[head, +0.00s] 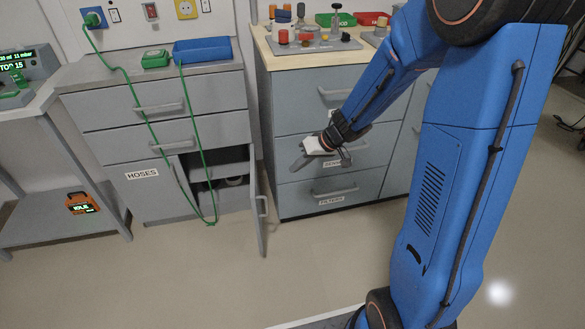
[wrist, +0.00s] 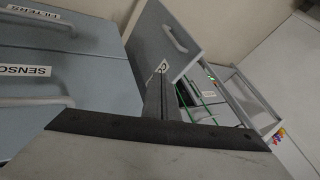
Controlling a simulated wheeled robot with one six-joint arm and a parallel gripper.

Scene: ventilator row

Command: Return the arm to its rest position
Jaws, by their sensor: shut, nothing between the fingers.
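My blue arm (head: 455,160) reaches from the right side of the head view down and left. My gripper (head: 297,165) hangs in front of the grey-blue drawer cabinet, near the drawer labelled SENSORS, and points left. Its fingers are shut with nothing between them. In the wrist view the fingers (wrist: 160,103) stand together above the dark gripper edge. I cannot tell how close the gripper is to the drawer front.
The HOSES cabinet (head: 155,110) has its lower door (head: 257,208) open into the floor space. A green cord (head: 143,107) runs from a wall plug and hangs in a loop before it. Small parts stand on the right countertop (head: 275,57). Floor in front is clear.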

